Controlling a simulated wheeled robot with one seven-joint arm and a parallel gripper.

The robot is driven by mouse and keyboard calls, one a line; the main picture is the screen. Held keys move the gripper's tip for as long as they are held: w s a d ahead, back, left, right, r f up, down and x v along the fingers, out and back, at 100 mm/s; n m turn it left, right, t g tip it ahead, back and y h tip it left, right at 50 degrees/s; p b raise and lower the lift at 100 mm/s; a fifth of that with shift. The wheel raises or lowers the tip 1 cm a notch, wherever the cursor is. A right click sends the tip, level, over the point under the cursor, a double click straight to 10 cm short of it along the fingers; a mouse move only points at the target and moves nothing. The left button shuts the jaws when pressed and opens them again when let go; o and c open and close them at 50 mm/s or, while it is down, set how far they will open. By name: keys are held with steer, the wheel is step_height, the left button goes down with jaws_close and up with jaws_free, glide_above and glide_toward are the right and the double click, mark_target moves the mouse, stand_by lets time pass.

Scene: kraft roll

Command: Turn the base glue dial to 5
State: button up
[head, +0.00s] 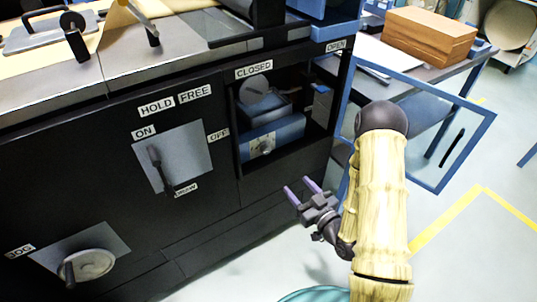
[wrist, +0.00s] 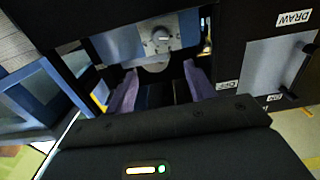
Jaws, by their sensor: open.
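A small round dial (head: 266,147) sits on the front of a blue unit (head: 285,133) low inside the open compartment of the black machine. I take it for the base glue dial; its numbers and setting are too small to read. My gripper (head: 300,190) is open and empty, in front of the machine, below and right of the compartment. Its purple fingers (wrist: 160,90) are apart and do not touch the dial.
A blue-framed door (head: 478,135) stands swung open right of the compartment, near my arm. A grey disc (head: 254,90) is above the dial. Left are a lever (head: 155,158) on a grey plate and a round crank (head: 90,266). Open floor (head: 450,270) lies at right.

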steer(key=w+b, duration=0.1)
steer(key=b, duration=0.7)
glide_toward(267, 152)
steer(key=x, duration=0.9)
steer(key=shift+w, duration=0.15)
steer(key=c, duration=0.8)
